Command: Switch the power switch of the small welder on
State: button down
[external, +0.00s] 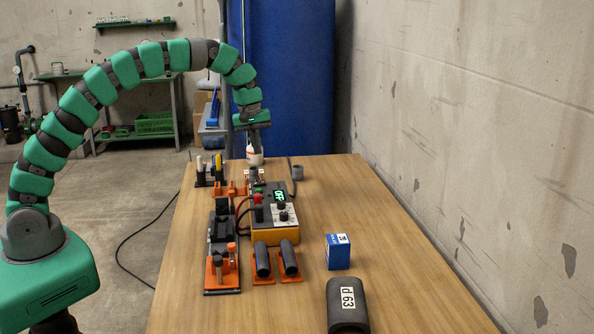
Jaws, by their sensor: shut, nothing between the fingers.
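The small welder (288,237) is a yellow box with a dark top panel, standing mid-table. Its display (280,196) shows green characters that look like OFF. Dark knobs sit on a pale panel below the display. A small red part (257,198) is at the panel's left; I cannot tell for sure whether it is the power switch, or how it is set. My gripper (254,178) points down at the welder's far left edge, below a white wrist piece with an orange band. It is shut and empty. Whether it touches the welder cannot be made out.
A dark clamp rig (222,277) with orange parts lies left of the welder. Two black pipe pieces on orange stands (263,262) are in front. A blue box (338,252) and a large grey pipe (348,308) are at the right. The table's right side is mostly clear.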

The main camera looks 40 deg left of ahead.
aim_at(263, 182)
jog(key=f, duration=0.6)
jog(key=w+d+f+b, duration=0.1)
jog(key=f, duration=0.2)
jog(key=shift+f, duration=0.15)
